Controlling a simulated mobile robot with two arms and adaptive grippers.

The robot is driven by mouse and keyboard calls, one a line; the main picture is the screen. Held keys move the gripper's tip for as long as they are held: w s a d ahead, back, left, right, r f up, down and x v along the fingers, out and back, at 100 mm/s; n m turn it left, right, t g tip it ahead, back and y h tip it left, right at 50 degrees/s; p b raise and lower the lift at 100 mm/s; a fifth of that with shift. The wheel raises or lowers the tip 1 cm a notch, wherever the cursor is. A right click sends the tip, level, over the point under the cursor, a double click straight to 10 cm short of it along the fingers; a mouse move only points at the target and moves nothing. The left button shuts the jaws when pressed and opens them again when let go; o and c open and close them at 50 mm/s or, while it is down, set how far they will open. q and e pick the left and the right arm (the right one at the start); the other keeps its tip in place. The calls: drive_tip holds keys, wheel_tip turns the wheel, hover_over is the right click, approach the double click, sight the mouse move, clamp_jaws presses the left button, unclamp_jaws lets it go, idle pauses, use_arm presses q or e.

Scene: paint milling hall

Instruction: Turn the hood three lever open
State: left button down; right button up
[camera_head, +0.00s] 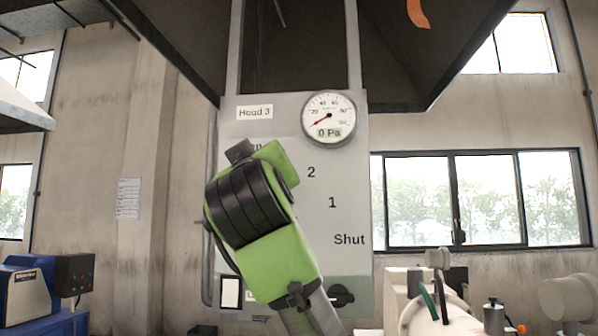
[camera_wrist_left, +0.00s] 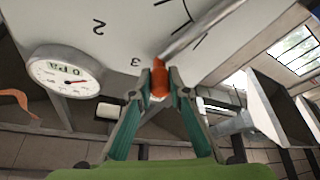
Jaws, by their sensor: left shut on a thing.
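The Hood 3 panel (camera_head: 345,265) stands ahead, with the marks 2, 1 and Shut running down its right side; a mark at upper left is mostly covered by my arm. The hood three lever (camera_wrist_left: 205,30) shows in the left wrist view as a silver rod with an orange grip (camera_wrist_left: 159,82). My left gripper (camera_wrist_left: 159,88) is shut on the orange grip, and the lever's end is close to the mark 3. In the head view my green left wrist hides the lever and fingers. My right gripper is not in view.
A round gauge (camera_head: 329,118) on the panel reads 0 Pa. A black knob (camera_head: 341,295) sits low on the panel. The dark hood (camera_head: 400,50) hangs above. A blue machine (camera_head: 28,290) stands at left and pale equipment (camera_head: 450,310) at lower right.

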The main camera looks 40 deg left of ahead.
use_arm(q)
drive_tip(key=shift+s+a+r+n+g+y+p, duration=0.2)
drive_tip(key=shift+s+a+n+g, duration=0.3)
drive_tip(key=shift+a+n, duration=0.45)
drive_tip(key=shift+s+a+r+n+g+y+p, duration=0.15)
drive_tip(key=shift+s+a+n+g, duration=0.4)
drive_tip(key=shift+n, duration=0.6)
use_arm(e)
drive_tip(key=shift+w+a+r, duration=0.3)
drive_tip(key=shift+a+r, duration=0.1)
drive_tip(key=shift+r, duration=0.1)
use_arm(q)
drive_tip(key=shift+s+a, duration=0.1)
drive_tip(key=shift+a, duration=0.05)
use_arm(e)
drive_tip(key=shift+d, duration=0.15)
use_arm(q)
drive_tip(key=c, duration=1.9)
unclamp_jaws()
drive_tip(key=shift+a, duration=0.15)
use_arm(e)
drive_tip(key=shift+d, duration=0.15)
use_arm(q)
drive_tip(key=shift+f, duration=0.1)
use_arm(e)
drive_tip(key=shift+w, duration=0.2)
use_arm(q)
drive_tip(key=v, duration=1.2)
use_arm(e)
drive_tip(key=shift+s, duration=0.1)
